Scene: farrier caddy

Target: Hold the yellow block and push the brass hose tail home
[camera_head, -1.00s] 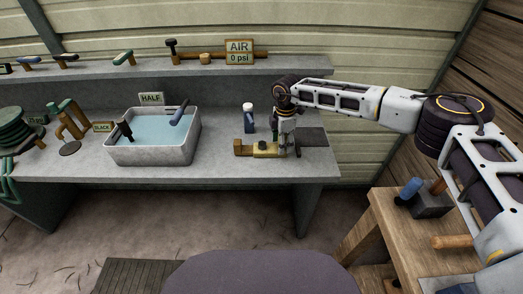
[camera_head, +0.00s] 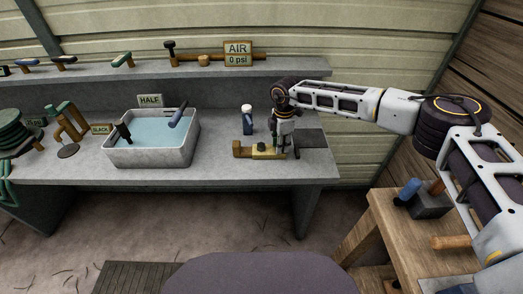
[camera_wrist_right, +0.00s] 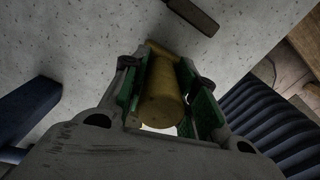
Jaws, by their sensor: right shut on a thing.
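The yellow block (camera_head: 265,154) lies on the grey bench, beside a brown L-shaped piece (camera_head: 239,148) at its left. My right gripper (camera_head: 281,150) points down at the right end of the block. In the right wrist view its green-padded fingers are shut on a brass-coloured cylinder (camera_wrist_right: 163,92), which I take to be the brass hose tail. Whether the tail is seated in the block cannot be told, because the gripper covers the joint. My left gripper is not in view.
A basin of water (camera_head: 150,155) stands left of the block, under a "HALF" sign. A small blue bottle with a white cap (camera_head: 247,119) stands behind the block. A shelf with an "AIR 0 psi" sign (camera_head: 238,53) runs along the back. A dark flat plate (camera_head: 311,138) lies at the right.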

